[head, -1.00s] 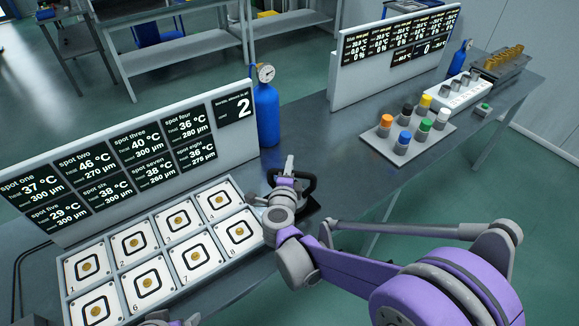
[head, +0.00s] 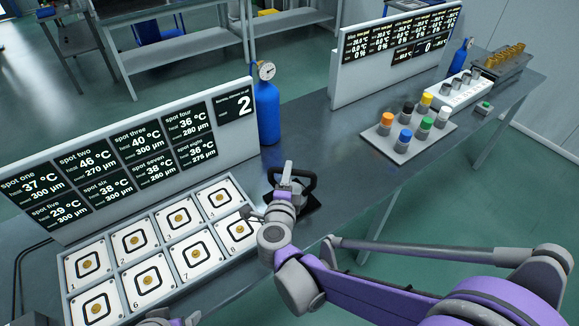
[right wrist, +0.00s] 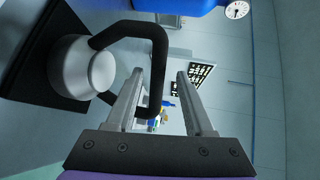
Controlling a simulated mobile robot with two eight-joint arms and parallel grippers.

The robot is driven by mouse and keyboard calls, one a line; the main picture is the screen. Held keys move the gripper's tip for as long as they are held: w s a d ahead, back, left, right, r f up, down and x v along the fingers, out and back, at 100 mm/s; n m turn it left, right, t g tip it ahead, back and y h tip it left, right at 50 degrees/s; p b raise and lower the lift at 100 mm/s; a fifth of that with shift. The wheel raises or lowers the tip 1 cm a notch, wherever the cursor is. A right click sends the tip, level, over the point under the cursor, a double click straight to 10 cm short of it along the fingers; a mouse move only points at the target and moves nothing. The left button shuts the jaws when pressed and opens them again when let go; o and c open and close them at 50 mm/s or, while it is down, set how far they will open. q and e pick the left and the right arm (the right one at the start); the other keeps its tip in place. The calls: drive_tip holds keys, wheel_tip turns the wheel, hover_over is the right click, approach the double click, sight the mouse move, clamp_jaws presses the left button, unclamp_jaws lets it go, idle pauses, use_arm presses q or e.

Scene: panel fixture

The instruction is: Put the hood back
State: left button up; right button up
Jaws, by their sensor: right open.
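The hood appears to be the piece with a white-grey rounded body and a black loop handle (head: 305,181), on a black square base on the bench right of the spot tray. In the right wrist view its rounded body (right wrist: 82,70) is at left and the loop handle (right wrist: 158,50) reaches across. My right gripper (head: 287,173) is at this piece. In the right wrist view its jaws (right wrist: 160,74) are apart, with one bar of the handle seen between them. I cannot tell if they touch it.
The white spot tray (head: 108,267) with numbered pads lies left of my right gripper, before a display panel (head: 215,146). A blue gas bottle (head: 267,113) with a gauge stands behind. A rack of coloured caps (head: 400,148) is farther right. Bare bench lies between.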

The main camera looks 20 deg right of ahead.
drive_tip(key=s+a+r+n+t+y, duration=0.2)
drive_tip(key=s+a+r+n+y, duration=0.6)
drive_tip(key=n, duration=0.5)
drive_tip(key=s+d+f+n+g+h, duration=0.1)
drive_tip(key=s+d+f+n+g, duration=0.3)
drive_tip(key=s+d+f+g, duration=0.2)
drive_tip(key=s+d+f+n+g+h, duration=0.1)
drive_tip(key=s+d+f+n+g, duration=0.4)
drive_tip(key=s+f, duration=0.5)
drive_tip(key=shift+s+d+g, duration=0.4)
drive_tip(key=shift+s+d, duration=0.2)
drive_tip(key=shift+s, duration=0.45)
drive_tip(key=shift+f, duration=0.1)
